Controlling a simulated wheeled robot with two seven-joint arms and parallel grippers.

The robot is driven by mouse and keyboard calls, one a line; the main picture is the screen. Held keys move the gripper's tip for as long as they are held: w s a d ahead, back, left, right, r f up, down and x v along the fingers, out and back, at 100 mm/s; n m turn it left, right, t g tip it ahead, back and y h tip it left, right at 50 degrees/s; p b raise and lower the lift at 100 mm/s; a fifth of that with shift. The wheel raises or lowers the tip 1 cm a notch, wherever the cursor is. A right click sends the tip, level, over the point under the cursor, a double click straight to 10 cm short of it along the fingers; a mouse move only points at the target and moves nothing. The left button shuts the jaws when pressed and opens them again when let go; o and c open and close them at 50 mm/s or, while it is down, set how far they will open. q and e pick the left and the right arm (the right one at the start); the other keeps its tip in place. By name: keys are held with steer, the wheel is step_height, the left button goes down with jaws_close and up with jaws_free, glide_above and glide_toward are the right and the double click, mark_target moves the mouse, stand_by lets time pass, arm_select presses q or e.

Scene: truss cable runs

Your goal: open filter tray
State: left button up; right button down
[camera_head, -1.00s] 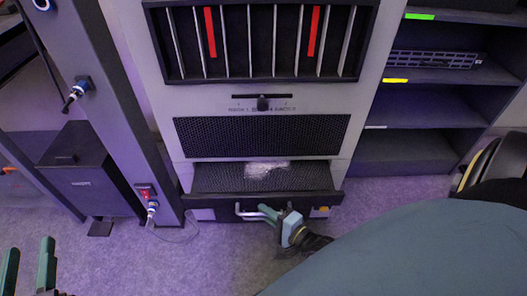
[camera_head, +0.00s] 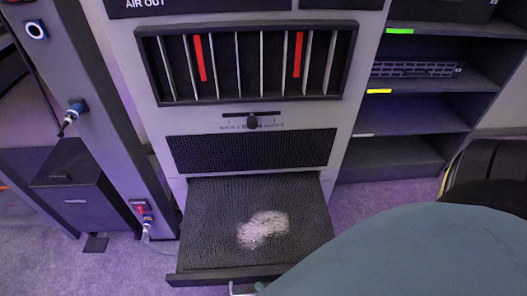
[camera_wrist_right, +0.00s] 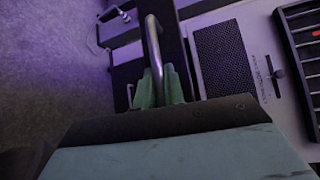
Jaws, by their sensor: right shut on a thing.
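The filter tray (camera_head: 205,225) is a dark mesh drawer in the grey cabinet, pulled well out in the head view. A pale dusty patch (camera_head: 263,229) lies on its mesh. Its metal bar handle shows in the wrist view (camera_wrist_right: 153,45), and a small part of it shows at the bottom edge of the head view. My right gripper (camera_wrist_right: 160,88) has its green fingers shut around the handle; in the head view it is almost wholly out of frame at the bottom. My left gripper is not in view.
Above the tray are a mesh grille (camera_head: 250,150), a slider knob (camera_head: 251,122) and a slotted bay with two red strips. A dark shelf (camera_head: 405,115) stands at right. A post (camera_head: 100,120) with plugs and a black box (camera_head: 85,190) stand at left.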

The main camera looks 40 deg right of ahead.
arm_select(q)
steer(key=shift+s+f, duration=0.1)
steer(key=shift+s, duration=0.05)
arm_select(e)
steer(key=shift+s+a, duration=0.35)
steer(key=shift+s, duration=0.15)
steer(key=c, duration=1.5)
jaws_free()
